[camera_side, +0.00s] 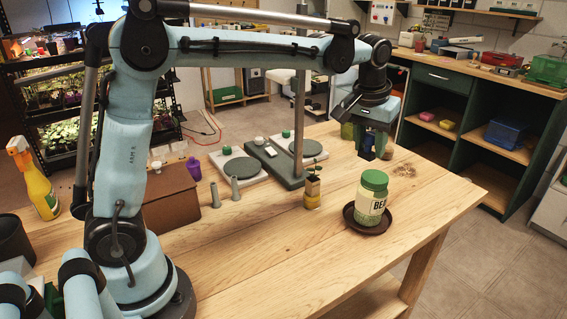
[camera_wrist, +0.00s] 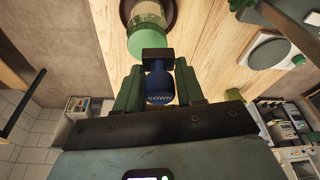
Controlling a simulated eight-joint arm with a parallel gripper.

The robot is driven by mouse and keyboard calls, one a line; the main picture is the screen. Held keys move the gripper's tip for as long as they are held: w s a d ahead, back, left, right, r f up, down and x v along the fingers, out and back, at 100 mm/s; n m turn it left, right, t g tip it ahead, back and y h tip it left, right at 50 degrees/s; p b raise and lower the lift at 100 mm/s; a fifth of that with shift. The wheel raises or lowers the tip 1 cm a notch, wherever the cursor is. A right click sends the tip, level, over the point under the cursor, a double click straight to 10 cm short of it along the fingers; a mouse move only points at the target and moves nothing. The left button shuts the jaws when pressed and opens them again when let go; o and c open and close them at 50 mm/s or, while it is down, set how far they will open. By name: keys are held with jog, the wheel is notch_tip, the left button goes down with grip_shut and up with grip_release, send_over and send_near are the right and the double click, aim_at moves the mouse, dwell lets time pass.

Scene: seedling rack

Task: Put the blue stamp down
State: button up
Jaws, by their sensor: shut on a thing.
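The blue stamp (camera_wrist: 160,84), marked "SOWN" on its rounded handle, sits between the green fingers of my gripper (camera_wrist: 158,88) in the wrist view. A dark block (camera_wrist: 155,57) is at its far end. My gripper is shut on the stamp. In the side view my gripper (camera_side: 372,147) is over the far right part of the wooden table, behind the jar, with the stamp low between its fingers. I cannot tell whether the stamp touches the table.
A green-lidded jar (camera_side: 373,197) stands on a dark saucer (camera_side: 348,214) near the table's right end. The table's front middle is clear.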

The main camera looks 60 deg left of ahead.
jog(key=s+d+f+n, duration=0.15)
jog(key=s+d, duration=0.35)
jog(key=s, duration=0.5)
jog(key=s+d+f+n, duration=0.15)
jog(key=s+d, duration=0.25)
jog(key=s, duration=0.6)
send_over(312, 237)
jog(key=shift+y, duration=0.4)
jog(key=f, duration=0.7)
jog(key=s+f, duration=0.1)
jog(key=f, duration=0.2)
jog(key=shift+d+f, duration=0.3)
jog(key=shift+f, duration=0.05)
jog(key=shift+s+d+x, duration=0.15)
jog(key=shift+x, duration=0.85)
jog(key=shift+s+d+x, duration=0.15)
jog(key=shift+s+x, duration=0.05)
jog(key=shift+x, duration=0.8)
jog(key=shift+f, duration=0.25)
jog(key=o, duration=1)
jog(key=shift+o, duration=0.2)
